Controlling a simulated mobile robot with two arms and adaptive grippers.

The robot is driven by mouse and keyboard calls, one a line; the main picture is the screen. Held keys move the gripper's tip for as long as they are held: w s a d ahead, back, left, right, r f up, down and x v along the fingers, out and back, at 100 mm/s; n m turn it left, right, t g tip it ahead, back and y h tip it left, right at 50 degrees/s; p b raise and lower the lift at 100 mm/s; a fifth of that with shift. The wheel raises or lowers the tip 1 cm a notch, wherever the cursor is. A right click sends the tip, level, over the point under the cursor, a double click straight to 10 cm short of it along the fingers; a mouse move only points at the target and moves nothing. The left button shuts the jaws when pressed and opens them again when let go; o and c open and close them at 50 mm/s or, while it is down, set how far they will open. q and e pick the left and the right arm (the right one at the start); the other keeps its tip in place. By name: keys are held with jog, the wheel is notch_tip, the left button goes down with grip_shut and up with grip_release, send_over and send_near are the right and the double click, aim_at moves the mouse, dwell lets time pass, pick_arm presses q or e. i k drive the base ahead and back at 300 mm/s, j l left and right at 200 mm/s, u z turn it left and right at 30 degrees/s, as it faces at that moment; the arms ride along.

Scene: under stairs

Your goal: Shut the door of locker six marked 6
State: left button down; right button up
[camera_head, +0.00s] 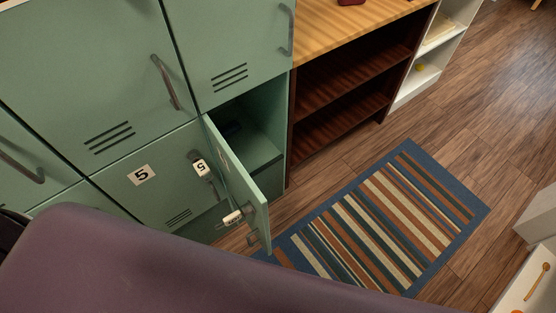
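A narrow green locker door (242,188) stands ajar, swung out toward me, in the lower middle of the head view. Its number is not readable from here. A white tag (232,217) and part of a grey handle show near its lower end. Neither of my grippers is in view.
A large purple surface (170,265) fills the lower left foreground and may hide things below. A wooden shelf unit (350,75) stands right of the lockers. A striped rug (375,222) lies on open floor to the right. A white cabinet (535,215) is at the right edge.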

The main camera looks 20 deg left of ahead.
aim_at(242, 189)
jog(key=j+u, duration=0.1)
jog(key=u, duration=0.25)
jog(key=k+j+u, duration=0.1)
jog(key=u, duration=0.25)
